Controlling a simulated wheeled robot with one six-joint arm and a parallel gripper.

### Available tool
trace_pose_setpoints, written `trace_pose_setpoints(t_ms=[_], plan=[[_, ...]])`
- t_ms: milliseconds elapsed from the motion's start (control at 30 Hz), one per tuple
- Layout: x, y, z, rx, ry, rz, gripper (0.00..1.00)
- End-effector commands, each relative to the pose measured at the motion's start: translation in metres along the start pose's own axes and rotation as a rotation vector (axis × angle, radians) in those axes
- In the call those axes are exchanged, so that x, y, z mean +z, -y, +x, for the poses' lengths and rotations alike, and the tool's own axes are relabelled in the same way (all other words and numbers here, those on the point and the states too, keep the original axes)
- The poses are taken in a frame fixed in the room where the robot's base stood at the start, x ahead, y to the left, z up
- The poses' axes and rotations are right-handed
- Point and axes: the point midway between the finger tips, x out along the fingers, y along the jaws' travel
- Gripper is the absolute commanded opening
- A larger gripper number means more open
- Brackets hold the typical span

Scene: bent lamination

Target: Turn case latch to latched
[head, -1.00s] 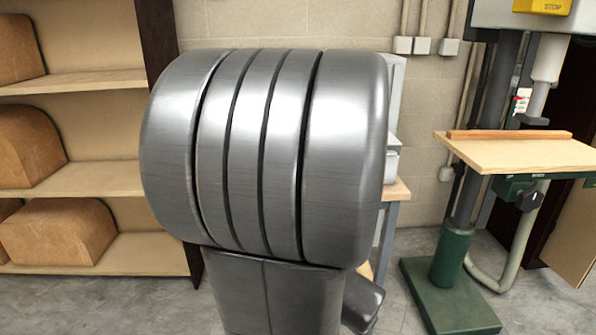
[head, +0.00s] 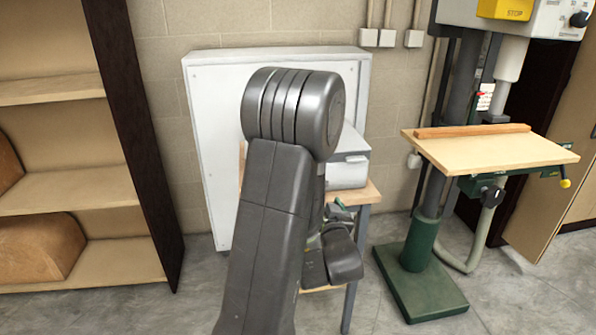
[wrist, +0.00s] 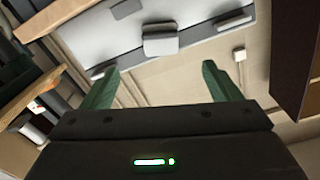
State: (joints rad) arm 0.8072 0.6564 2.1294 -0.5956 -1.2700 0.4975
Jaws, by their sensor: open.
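A pale grey case (head: 350,172) stands on a small wooden table in the head view, partly hidden behind my arm. The wrist view looks out over a pale panel (wrist: 105,38) with a grey squarish block (wrist: 160,42) at its edge. I cannot tell whether this block is the case latch, or what position the latch is in. My gripper (wrist: 161,70) is open, its two green fingers wide apart with nothing between them. The block lies beyond the fingertips and does not touch them. In the head view my arm hides most of the gripper.
A large white cabinet (head: 215,150) stands against the wall behind my arm. A drill press with a wooden table (head: 485,150) is at the right. A wooden shelf unit (head: 60,187) is at the left. Grey floor is clear between shelf and cabinet.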

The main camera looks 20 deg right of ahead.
Motion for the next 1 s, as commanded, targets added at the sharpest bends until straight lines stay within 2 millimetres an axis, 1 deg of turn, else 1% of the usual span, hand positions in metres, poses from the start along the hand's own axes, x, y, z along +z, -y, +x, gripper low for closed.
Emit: trace_pose_setpoints(t_ms=[167,500,700,833,1000], plan=[[-0.002,0.001,0.018,-0.005,-0.003,0.0,0.84],[-0.002,0.002,0.09,-0.004,-0.003,0.0,0.84],[-0.002,0.001,0.121,-0.003,-0.002,0.0,0.84],[-0.001,0.001,0.133,-0.002,-0.003,0.0,0.84],[-0.001,0.0,0.137,-0.001,-0.002,0.0,0.84]])
